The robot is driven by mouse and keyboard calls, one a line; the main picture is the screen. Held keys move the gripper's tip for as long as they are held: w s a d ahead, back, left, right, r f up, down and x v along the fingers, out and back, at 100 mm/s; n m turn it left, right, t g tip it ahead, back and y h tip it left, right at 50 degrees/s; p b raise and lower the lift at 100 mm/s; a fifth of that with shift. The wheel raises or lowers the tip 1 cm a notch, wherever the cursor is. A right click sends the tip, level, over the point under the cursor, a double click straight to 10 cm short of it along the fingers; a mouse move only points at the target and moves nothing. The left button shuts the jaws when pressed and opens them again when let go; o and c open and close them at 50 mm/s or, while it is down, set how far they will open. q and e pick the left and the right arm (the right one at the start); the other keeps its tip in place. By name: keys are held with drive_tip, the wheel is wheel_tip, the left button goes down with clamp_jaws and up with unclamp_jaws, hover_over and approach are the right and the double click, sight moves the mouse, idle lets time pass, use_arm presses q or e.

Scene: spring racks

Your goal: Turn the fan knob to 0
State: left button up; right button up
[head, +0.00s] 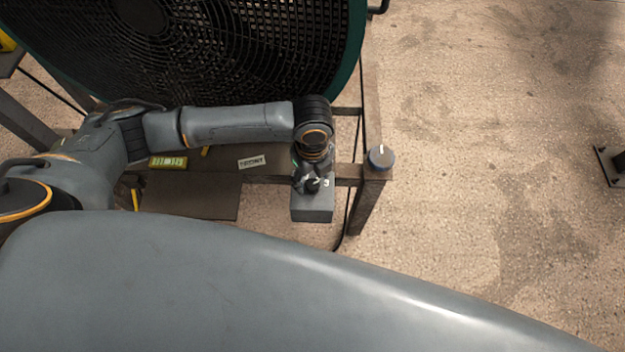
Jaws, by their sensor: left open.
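A large fan (352,60) with a dark grille and a green rim stands at the top left of the head view. A grey control box (312,208) is fixed to the front of its metal frame, with a white figure 3 showing on its top. My left gripper (312,182) points down over this box, open, with its fingers close around a small dark knob on the box top. The gripper mostly hides the knob, so its pointer and whether the fingers touch it cannot be told. My right gripper is not in view.
A round grey-blue cap with a white mark (380,159) sits on the frame's corner, just right of the box. A white label (252,162) and a yellow label (168,162) are on the frame. The floor to the right is mostly clear, with a dark metal foot (613,165) at the edge.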

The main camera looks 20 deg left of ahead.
sight(312, 185)
use_arm(q)
drive_tip(key=shift+f, duration=1.25)
